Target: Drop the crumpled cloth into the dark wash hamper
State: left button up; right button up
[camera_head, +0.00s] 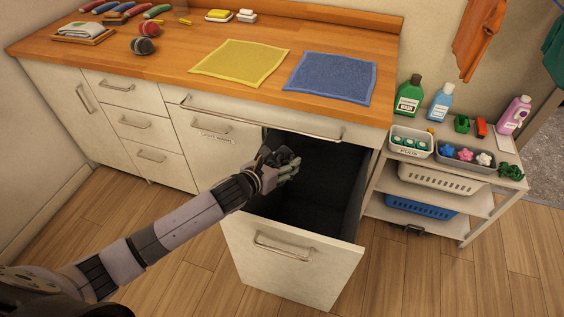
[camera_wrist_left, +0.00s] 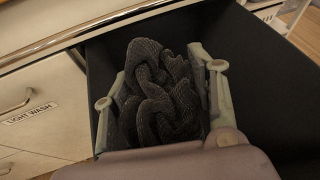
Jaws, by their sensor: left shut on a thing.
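The crumpled cloth (camera_wrist_left: 155,90) is dark grey and ribbed, and shows bunched up between the two fingers in the left wrist view. My left gripper (camera_head: 288,166) is shut on it, above the left side of the open hamper drawer. In the head view the cloth is mostly hidden by the gripper. The hamper (camera_head: 318,182) is a pulled-out drawer with a dark interior and a pale front (camera_head: 290,262) with a bar handle. Its inside also shows in the left wrist view (camera_wrist_left: 270,90). My right gripper is not in view.
A closed front (camera_head: 212,137) labelled light wash is left of the open drawer. A yellow cloth (camera_head: 240,62) and a blue cloth (camera_head: 331,77) lie flat on the wooden counter (camera_head: 160,50). A shelf cart (camera_head: 455,180) with bottles and baskets stands right of the drawer.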

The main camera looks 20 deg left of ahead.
pick_arm(q)
jog(key=o, duration=0.6)
jog(key=shift+o, duration=1.3)
jog(key=v, duration=1.2)
